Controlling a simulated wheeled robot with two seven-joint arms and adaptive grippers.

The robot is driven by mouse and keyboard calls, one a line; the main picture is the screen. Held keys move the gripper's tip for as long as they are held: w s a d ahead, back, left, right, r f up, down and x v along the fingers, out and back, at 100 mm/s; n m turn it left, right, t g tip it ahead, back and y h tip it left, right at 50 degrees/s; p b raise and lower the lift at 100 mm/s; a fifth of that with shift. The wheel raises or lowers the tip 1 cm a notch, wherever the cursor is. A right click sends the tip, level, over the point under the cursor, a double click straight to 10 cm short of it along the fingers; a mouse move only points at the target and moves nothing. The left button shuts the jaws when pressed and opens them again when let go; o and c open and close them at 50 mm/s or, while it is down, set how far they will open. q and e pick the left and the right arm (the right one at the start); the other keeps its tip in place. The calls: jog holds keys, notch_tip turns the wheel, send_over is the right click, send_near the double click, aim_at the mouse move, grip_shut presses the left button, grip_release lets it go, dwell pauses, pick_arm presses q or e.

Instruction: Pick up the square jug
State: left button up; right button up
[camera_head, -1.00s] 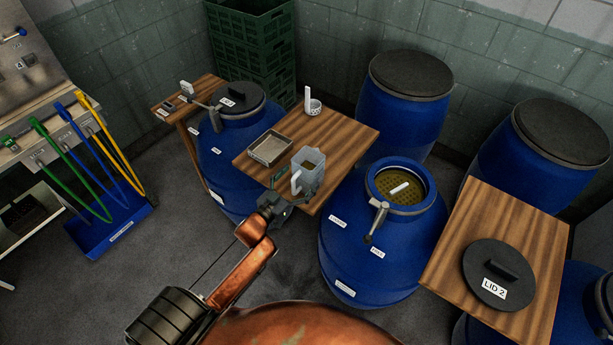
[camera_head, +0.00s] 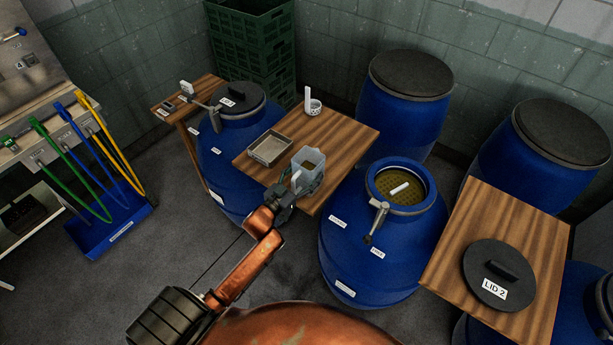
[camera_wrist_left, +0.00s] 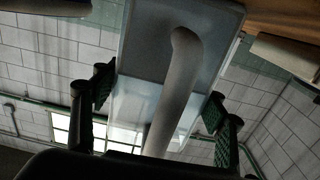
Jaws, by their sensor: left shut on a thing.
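The square jug (camera_head: 309,160) is a translucent grey-white vessel with a pale handle. It is upright at the front edge of the middle wooden table, and I cannot tell whether its base touches the top. My left gripper (camera_head: 299,186) is at the jug's near side and is shut on it. In the left wrist view the jug (camera_wrist_left: 140,105) fills the middle, with its handle (camera_wrist_left: 178,85) towards the camera. The black fingers of the left gripper (camera_wrist_left: 160,92) stand on either side of the jug. My right gripper is not in view.
The wooden table (camera_head: 343,140) also holds a shallow tray (camera_head: 270,149) and a white ladle-like cup (camera_head: 314,106). An open blue barrel (camera_head: 375,265) stands close on the right, and a lidded blue barrel (camera_head: 225,160) on the left. A black lid (camera_head: 499,275) lies on the right table.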

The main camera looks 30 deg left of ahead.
pick_arm(q)
jog(key=c, duration=1)
jog(key=shift+r, duration=0.15)
jog(key=shift+r, duration=0.1)
